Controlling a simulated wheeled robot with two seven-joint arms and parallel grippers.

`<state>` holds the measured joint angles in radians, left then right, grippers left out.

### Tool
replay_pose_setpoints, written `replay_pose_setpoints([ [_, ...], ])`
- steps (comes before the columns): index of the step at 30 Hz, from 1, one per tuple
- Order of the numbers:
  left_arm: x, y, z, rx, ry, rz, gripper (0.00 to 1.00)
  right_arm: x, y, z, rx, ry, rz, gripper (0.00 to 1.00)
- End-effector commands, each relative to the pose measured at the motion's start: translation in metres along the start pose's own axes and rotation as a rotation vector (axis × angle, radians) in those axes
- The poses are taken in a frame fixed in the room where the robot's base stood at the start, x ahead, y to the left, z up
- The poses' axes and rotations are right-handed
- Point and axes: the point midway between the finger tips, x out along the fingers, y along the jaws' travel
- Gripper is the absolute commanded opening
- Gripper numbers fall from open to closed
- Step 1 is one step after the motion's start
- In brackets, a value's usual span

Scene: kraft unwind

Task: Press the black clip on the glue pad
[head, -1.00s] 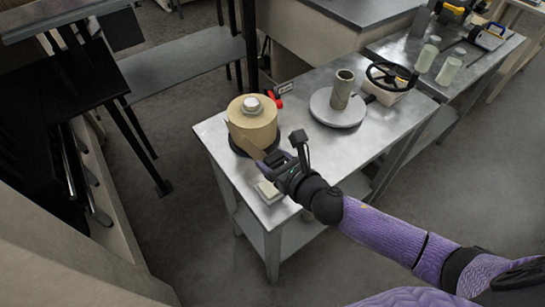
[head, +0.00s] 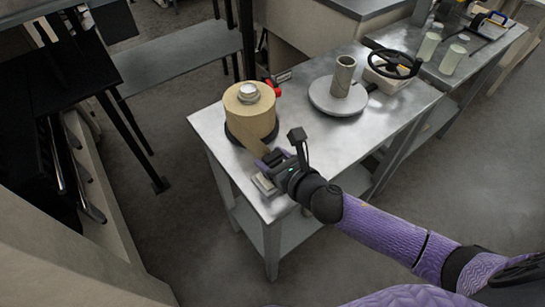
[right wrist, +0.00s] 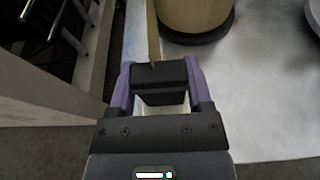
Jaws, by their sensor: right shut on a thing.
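My right gripper (head: 273,164) is shut on the black clip (right wrist: 160,78), which sits between its purple fingers in the right wrist view. A strip of kraft paper (right wrist: 153,36) runs from the clip to the kraft roll (head: 250,117), which stands on a dark round base. The pale glue pad (head: 263,186) lies near the front left corner of the metal table (head: 219,131), partly hidden by the gripper. The clip is over or close to the pad; I cannot tell whether they touch. My left gripper is not in view.
A grey round plate with an upright tube (head: 344,76) stands right of the roll. A black handwheel (head: 394,64) is beyond it. A red-handled part (head: 273,84) is behind the roll. The table between roll and plate is clear.

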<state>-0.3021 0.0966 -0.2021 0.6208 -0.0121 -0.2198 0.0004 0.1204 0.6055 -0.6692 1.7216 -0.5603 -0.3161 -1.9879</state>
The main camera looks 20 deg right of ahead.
Motion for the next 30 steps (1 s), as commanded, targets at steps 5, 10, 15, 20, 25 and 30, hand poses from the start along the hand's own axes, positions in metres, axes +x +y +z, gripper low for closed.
replay_pose_setpoints([
  [5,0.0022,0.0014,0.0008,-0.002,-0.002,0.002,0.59,0.0008,0.0001,-0.0023,0.000,0.000,0.000,0.00],
  [10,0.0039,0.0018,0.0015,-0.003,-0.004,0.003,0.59,0.0014,0.0001,-0.0043,0.000,0.000,0.000,0.00],
  [15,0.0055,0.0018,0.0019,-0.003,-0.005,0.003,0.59,0.0020,0.0001,-0.0063,0.001,0.000,0.000,0.00],
  [20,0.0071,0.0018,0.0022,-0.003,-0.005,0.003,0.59,0.0026,0.0001,-0.0081,0.001,0.000,0.000,0.00],
  [25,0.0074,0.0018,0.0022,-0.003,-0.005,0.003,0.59,0.0028,0.0001,-0.0087,0.001,0.000,0.000,0.00],
  [30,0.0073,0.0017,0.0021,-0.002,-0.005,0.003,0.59,0.0027,0.0001,-0.0086,0.001,0.000,0.000,0.00],
])
